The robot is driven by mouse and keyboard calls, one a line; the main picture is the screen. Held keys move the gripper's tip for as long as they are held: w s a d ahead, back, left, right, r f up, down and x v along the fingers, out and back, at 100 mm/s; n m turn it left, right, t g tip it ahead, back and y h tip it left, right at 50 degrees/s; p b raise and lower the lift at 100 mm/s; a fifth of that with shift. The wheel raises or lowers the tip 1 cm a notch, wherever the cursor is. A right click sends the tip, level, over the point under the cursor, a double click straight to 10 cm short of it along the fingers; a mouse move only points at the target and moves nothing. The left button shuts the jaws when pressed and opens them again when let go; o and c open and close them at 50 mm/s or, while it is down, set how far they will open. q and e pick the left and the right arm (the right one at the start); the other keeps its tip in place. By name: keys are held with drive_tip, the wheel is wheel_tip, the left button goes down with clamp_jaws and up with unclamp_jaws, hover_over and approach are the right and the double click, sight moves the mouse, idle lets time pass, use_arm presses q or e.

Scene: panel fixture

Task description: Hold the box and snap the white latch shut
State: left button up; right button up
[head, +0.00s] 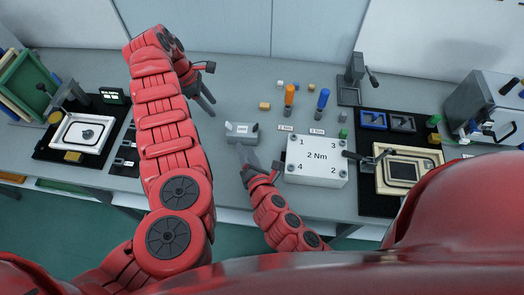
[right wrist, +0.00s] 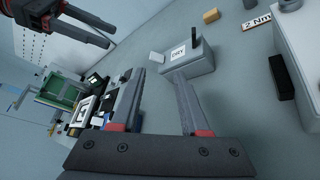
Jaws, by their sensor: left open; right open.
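A small grey box (head: 242,134) stands on the bench, left of the large 2 Nm block. In the right wrist view the box (right wrist: 192,66) carries a DRY label, with a dark upright piece beside it. A small white piece (right wrist: 157,57) juts from its left side; it looks like the latch and stands out from the box. My right gripper (head: 246,160) is open and empty just in front of the box; the right wrist view shows its spread fingers (right wrist: 158,73) pointing at it. My left gripper (head: 207,103) is open and empty, left of and behind the box.
The 2 Nm block (head: 316,162) stands close to the right of my right gripper. Orange (head: 289,94) and blue (head: 322,100) screwdrivers and small blocks stand behind. A latched panel fixture (head: 84,134) is at left, another (head: 408,172) at right. Bench around the grey box is mostly clear.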

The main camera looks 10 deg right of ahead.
sight(243, 134)
drive_tip(key=d+n+h, duration=0.1)
drive_tip(key=d+h, duration=0.2)
drive_tip(key=d, duration=0.2)
drive_tip(key=x, duration=1.6)
drive_tip(key=shift+a+f, duration=0.1)
drive_tip(key=shift+f, duration=0.2)
clamp_jaws()
idle(0.5)
